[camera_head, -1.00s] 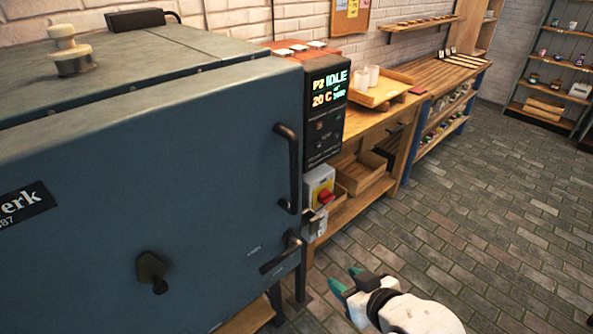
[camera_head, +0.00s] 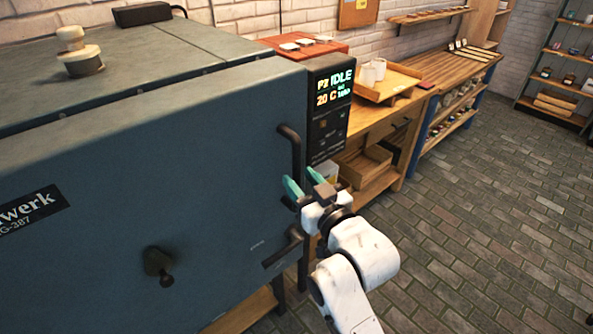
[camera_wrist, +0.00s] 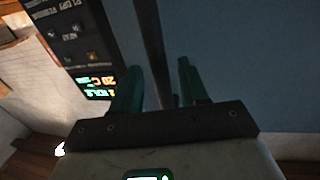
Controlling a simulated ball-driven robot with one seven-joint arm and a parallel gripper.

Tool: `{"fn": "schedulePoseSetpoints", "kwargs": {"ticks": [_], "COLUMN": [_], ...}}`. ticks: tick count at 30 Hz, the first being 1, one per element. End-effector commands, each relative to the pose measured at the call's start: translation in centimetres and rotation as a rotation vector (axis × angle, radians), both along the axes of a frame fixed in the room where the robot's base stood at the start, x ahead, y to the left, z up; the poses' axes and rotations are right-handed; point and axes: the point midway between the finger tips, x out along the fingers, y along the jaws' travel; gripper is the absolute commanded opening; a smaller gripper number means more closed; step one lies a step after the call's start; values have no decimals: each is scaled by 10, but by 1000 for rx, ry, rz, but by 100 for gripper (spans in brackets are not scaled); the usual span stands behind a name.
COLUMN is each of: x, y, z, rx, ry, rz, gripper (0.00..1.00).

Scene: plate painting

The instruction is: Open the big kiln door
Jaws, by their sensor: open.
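The big kiln's blue-grey door (camera_head: 110,180) fills the left of the head view and looks shut. A dark vertical bar handle (camera_head: 291,150) is near its right edge, and a dark lever latch (camera_head: 284,250) is below. My gripper (camera_head: 300,186) is open at the lower end of the bar handle. In the wrist view the two green fingertips (camera_wrist: 157,85) stand apart, with the dark handle bar (camera_wrist: 150,45) running between them. I cannot tell whether either finger touches it.
The kiln's control panel (camera_head: 328,105) reads IDLE and 20 C, close beside the handle. A wooden workbench (camera_head: 375,125) with a tray and white cups stands behind. The brick-patterned floor (camera_head: 480,210) to the right is clear.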

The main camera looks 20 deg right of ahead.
Motion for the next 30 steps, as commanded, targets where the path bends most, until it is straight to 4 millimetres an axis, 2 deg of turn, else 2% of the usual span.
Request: {"fn": "schedulePoseSetpoints", "kwargs": {"ticks": [6,17,30], "x": [21,24,24], "y": [2,3,3], "z": [1,-1,0], "rx": [-1,-1,0], "ry": [-1,1,1], "rz": [0,0,0], "gripper": [44,43,1]}}
